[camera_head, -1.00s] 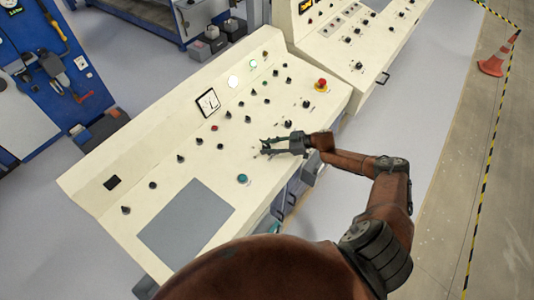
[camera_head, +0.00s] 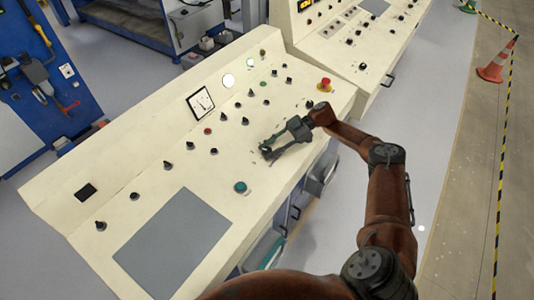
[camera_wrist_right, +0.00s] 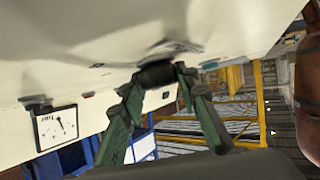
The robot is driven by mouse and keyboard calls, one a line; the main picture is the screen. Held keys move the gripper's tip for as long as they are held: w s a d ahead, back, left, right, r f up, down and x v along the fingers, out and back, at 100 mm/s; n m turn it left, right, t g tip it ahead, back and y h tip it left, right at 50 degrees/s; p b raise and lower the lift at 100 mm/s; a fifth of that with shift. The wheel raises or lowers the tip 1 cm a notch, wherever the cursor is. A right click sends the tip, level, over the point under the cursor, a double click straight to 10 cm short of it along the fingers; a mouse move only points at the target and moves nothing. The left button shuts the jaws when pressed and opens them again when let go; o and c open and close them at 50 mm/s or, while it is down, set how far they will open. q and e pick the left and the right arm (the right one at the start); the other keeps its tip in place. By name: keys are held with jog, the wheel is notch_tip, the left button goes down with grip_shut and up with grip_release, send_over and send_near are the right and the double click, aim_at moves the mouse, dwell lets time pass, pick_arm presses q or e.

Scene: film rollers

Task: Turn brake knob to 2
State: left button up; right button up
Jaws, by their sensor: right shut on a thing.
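My right gripper (camera_head: 268,153) reaches over the sloped cream control panel (camera_head: 225,165) from the right. In the right wrist view its green fingers (camera_wrist_right: 157,82) close around a dark round knob (camera_wrist_right: 156,74) on the panel face. The fingers cover much of the knob in the head view. The markings by the knob are blurred, so I cannot read its setting or name. My left gripper is in neither view.
A red emergency button (camera_head: 324,85) stands at the panel's far right end. Several black knobs, a dial meter (camera_head: 201,103), a teal button (camera_head: 240,187) and a grey plate (camera_head: 175,243) are around. A second console (camera_head: 335,45) stands behind.

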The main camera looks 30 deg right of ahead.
jog(key=shift+a, duration=0.1)
dwell(0.5)
jog(key=o, duration=1.2)
jog(key=shift+c, duration=0.2)
jog(key=v, duration=1.1)
jog(key=shift+w, duration=0.25)
jog(key=shift+s+d+r, duration=0.1)
jog(key=shift+d+r, duration=0.15)
jog(key=shift+d, duration=0.25)
